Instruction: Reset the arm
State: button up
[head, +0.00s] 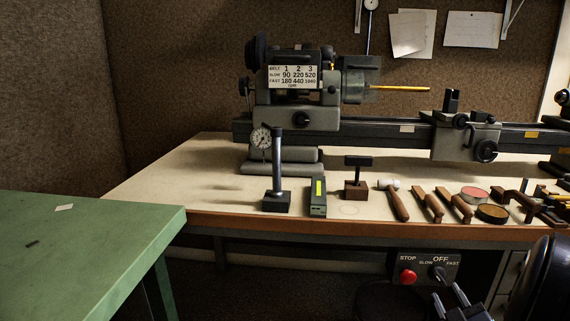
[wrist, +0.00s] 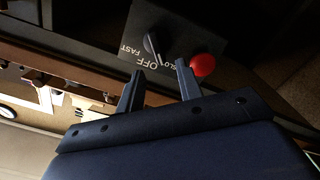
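My gripper (head: 449,296) shows at the bottom right of the head view, in front of the bench and just below the switch panel (head: 425,268). In the wrist view the two dark fingers of my gripper (wrist: 159,68) stand apart with nothing between them. Beyond the fingertips the same panel (wrist: 190,25) shows tilted, with its dark selector knob (wrist: 152,43) and red stop button (wrist: 202,65). I cannot tell from these views how far the fingertips are from the panel.
The wooden bench (head: 215,185) carries a lathe (head: 297,118), a dial gauge stand (head: 277,180), a green-black box (head: 318,197) and several hand tools along its front edge. A green table (head: 90,250) stands at left. A dark round thing (head: 545,285) is at lower right.

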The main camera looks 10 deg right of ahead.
aim_at(440, 277)
jog(key=x, duration=0.5)
jog(key=shift+w, duration=0.25)
jog(key=shift+w+d+r+p, duration=0.15)
jog(key=shift+d+r+p, duration=0.05)
jog(key=shift+p, duration=0.15)
jog(key=shift+r+m+p, duration=0.1)
jog(key=shift+m+p, duration=0.7)
jog(key=shift+p, duration=0.15)
jog(key=m+p, duration=0.3)
jog(key=p, duration=0.2)
jog(key=shift+d+r, duration=0.1)
jog(key=shift+d, duration=0.1)
jog(key=m+p, duration=0.2)
jog(key=shift+d+p, duration=0.15)
jog(key=shift+p, duration=0.25)
jog(key=shift+f+m, duration=0.2)
jog(key=shift+m, duration=0.1)
